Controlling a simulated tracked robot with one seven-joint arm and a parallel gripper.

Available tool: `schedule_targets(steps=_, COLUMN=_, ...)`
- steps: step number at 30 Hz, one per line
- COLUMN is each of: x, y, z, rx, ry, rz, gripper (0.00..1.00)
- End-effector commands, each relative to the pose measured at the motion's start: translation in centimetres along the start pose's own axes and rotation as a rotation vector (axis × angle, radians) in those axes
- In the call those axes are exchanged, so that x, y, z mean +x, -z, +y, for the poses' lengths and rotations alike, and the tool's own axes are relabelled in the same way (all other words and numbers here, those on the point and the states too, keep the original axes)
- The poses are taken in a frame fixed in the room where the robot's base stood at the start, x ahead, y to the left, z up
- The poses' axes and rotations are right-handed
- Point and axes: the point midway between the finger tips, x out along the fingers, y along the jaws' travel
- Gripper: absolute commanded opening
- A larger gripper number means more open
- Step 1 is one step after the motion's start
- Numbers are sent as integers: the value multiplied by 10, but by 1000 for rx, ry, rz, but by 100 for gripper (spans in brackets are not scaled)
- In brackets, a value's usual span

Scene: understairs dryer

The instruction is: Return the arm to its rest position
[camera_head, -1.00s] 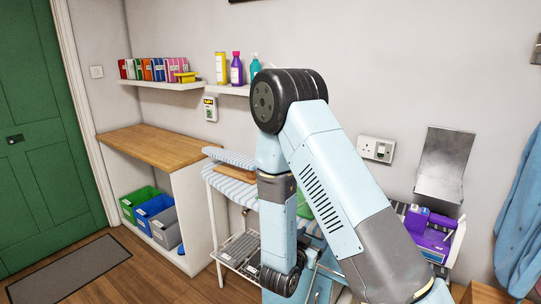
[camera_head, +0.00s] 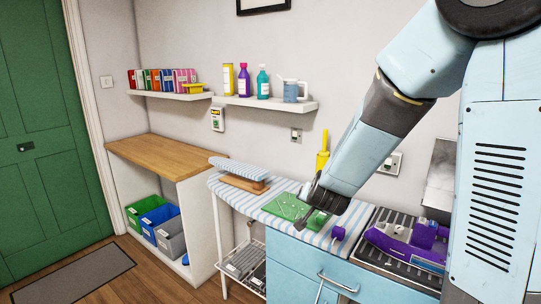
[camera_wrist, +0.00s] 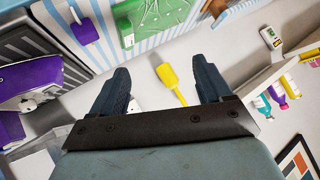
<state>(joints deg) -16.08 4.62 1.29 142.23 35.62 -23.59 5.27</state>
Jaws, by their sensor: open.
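My arm is light blue and dark grey. In the head view it comes from the upper right and slants down to the left, ending in my dark gripper (camera_head: 318,200) over the striped ironing board (camera_head: 240,196). In the wrist view my gripper (camera_wrist: 160,75) has its two dark fingers wide apart, with nothing held between them.
A purple object (camera_head: 338,234) lies near the gripper. A purple iron-like appliance (camera_head: 405,242) sits on a dark ribbed tray (camera_head: 382,216) to the right. A shelf (camera_head: 262,103) with bottles and a jug is on the wall. The wooden counter (camera_head: 165,155) is clear.

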Motion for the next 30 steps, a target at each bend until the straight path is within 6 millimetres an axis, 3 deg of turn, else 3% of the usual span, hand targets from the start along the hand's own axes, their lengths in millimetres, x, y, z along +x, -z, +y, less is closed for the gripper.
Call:
schedule_targets(steps=7, x=-59, y=22, z=-3, rx=-79, ry=67, rz=-104, gripper=78)
schedule_targets(steps=14, x=-118, y=31, z=8, rx=-180, ry=89, rz=-194, gripper=78)
schedule_targets(steps=23, x=-199, y=32, z=41, rx=-321, ry=52, rz=-299, gripper=78)
schedule_targets(steps=30, x=-265, y=24, z=79, rx=-421, ry=-28, rz=-373, gripper=78)
